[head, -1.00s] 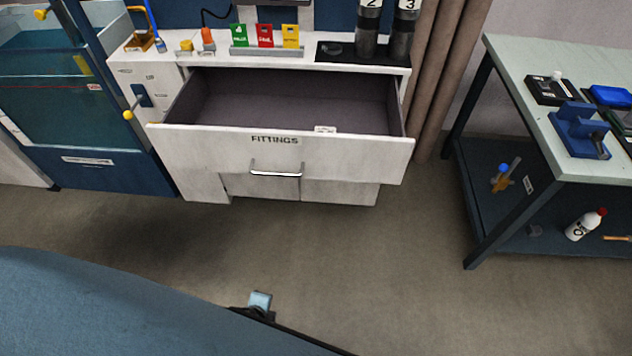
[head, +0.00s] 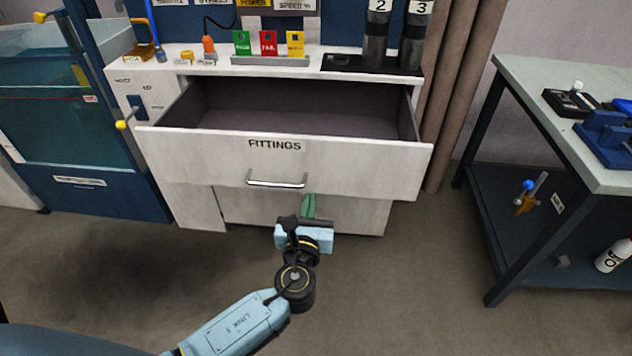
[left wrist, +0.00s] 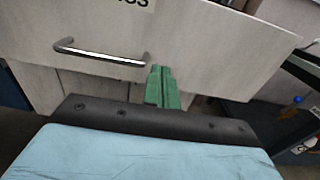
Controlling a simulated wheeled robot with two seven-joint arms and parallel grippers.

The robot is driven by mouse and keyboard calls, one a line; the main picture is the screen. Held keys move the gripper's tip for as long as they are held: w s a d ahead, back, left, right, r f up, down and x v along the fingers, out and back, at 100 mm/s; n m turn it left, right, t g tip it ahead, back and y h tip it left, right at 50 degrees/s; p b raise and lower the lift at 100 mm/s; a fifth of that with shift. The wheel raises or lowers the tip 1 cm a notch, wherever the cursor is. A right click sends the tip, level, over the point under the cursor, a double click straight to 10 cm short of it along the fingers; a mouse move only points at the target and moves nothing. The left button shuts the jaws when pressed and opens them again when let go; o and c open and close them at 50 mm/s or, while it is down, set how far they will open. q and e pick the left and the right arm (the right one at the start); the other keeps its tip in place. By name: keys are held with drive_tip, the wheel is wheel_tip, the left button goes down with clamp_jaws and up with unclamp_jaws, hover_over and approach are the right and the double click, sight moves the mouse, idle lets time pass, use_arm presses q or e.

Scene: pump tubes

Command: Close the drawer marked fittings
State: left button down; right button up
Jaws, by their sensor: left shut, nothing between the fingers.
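The drawer marked FITTINGS (head: 345,167) is pulled out of the white cabinet, its dark empty-looking inside showing from above. Its metal bar handle (head: 276,184) is on the front panel, below the label. My left gripper (head: 309,203) is shut and empty, with green fingers pointing at the cabinet. In the head view it appears just below and right of the handle. In the left wrist view the shut fingers (left wrist: 161,86) appear in front of the drawer front (left wrist: 200,45), right of the handle (left wrist: 100,54). I cannot tell whether they touch it. My right gripper is not in view.
The cabinet top holds green, red and yellow cards (head: 268,43) and dark cylinders marked 2 and 3. A blue-framed water tank (head: 50,115) stands at the left. A table (head: 540,85) with a lower shelf stands at the right. The floor between is clear.

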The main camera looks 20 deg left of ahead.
sight(315, 169)
use_arm(q)
drive_tip(key=b+x, duration=0.1)
drive_tip(key=x, duration=0.5)
drive_tip(key=shift+w+f+b, duration=0.15)
drive_tip(key=shift+w+b, duration=0.05)
drive_tip(key=shift+b, duration=0.1)
drive_tip(key=shift+x, duration=0.85)
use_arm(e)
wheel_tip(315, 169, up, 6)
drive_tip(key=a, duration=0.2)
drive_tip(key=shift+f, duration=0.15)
use_arm(q)
drive_tip(key=shift+a, duration=0.1)
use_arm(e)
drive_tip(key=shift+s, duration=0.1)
